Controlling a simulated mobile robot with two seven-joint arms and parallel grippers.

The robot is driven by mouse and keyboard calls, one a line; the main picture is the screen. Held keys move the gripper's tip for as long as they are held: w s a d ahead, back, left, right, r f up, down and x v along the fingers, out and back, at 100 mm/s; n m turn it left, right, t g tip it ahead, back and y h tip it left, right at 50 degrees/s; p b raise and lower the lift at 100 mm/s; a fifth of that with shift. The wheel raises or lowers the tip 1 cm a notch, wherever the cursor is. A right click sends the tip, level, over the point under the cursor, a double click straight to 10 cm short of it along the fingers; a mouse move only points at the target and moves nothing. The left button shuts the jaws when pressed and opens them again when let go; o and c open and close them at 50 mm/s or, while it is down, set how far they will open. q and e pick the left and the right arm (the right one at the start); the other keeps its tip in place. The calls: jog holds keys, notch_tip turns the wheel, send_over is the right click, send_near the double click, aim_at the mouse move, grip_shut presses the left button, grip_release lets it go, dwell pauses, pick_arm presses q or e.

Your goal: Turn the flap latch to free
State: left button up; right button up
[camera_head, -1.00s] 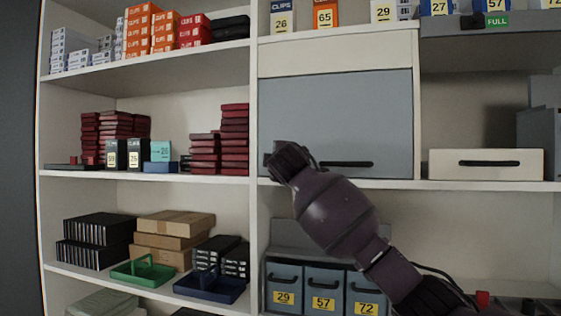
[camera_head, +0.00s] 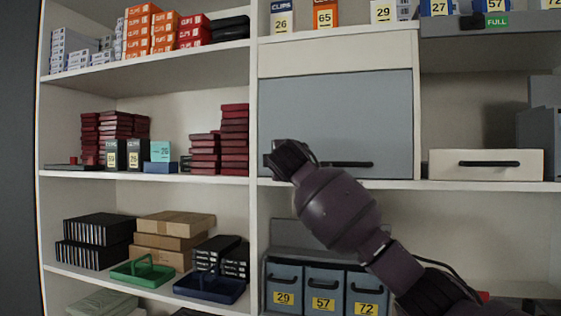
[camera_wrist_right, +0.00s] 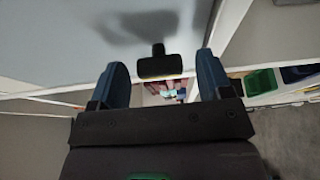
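The grey flap (camera_head: 340,110) hangs shut across the cubby in the head view, with a dark bar handle (camera_head: 350,164) low on it. In the right wrist view a black latch (camera_wrist_right: 159,66) stands out from the pale flap panel, a short stem with a wider block. My right gripper (camera_wrist_right: 161,62) has its two blue fingers apart, one on each side of the latch, with gaps between. In the head view the right gripper (camera_head: 287,158) is at the flap's lower left and hides the latch there. My left gripper is out of view.
A white drawer box (camera_head: 485,165) stands right of the flap. Grey labelled bins (camera_head: 323,280) sit on the shelf below. Dark red boxes (camera_head: 235,135) are left of the upright divider (camera_head: 254,200), close to my right gripper.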

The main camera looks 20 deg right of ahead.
jog(key=shift+s, duration=0.15)
pick_arm(q)
jog(key=b, duration=0.1)
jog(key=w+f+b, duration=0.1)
jog(key=b, duration=0.1)
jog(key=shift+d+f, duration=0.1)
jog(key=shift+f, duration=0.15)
pick_arm(e)
jog(key=v, duration=1)
jog(key=shift+s, duration=0.25)
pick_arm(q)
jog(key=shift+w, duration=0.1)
